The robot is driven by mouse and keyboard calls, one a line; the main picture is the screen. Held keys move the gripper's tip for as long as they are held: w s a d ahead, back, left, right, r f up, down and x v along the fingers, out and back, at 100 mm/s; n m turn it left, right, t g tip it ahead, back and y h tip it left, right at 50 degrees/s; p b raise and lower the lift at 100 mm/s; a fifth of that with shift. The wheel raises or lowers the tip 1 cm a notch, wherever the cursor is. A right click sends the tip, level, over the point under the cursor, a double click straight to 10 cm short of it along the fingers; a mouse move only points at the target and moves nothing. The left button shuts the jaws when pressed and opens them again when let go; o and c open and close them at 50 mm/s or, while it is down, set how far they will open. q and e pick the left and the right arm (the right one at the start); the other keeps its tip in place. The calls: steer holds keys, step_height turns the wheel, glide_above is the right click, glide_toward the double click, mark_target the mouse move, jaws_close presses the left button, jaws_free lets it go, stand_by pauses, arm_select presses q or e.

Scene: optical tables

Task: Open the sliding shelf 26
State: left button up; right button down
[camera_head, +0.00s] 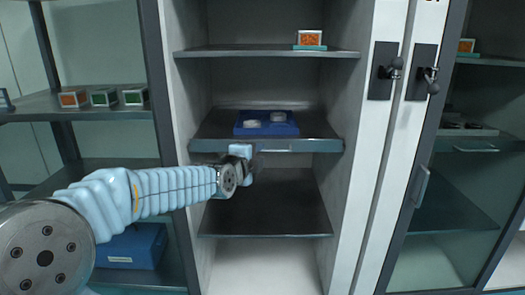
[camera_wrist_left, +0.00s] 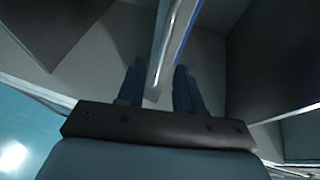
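The sliding shelf (camera_head: 318,144) is the middle board in the open white cabinet. It has a blue-grey front edge with a thin bar along it, and I can read no number on it. My left gripper (camera_head: 246,163) is at this front edge, left of its middle. In the left wrist view, the two dark fingers of my left gripper (camera_wrist_left: 160,85) stand apart, one on each side of a pale bar or edge (camera_wrist_left: 163,60), with a gap visible between them. Whether either finger touches it is unclear. My right gripper is out of view.
A blue tray (camera_head: 281,129) with two round pale pieces lies on the sliding shelf. A fixed shelf (camera_head: 260,52) is above and a dark board (camera_head: 268,212) below. Cabinet doors with black handles (camera_head: 381,72) stand at right. Small boxes (camera_head: 104,97) sit on the left rack.

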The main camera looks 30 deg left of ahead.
mark_target(264, 151)
arm_select(q)
steer(key=x, duration=0.4)
steer(key=shift+p, duration=0.4)
jaws_close()
stand_by(1.0)
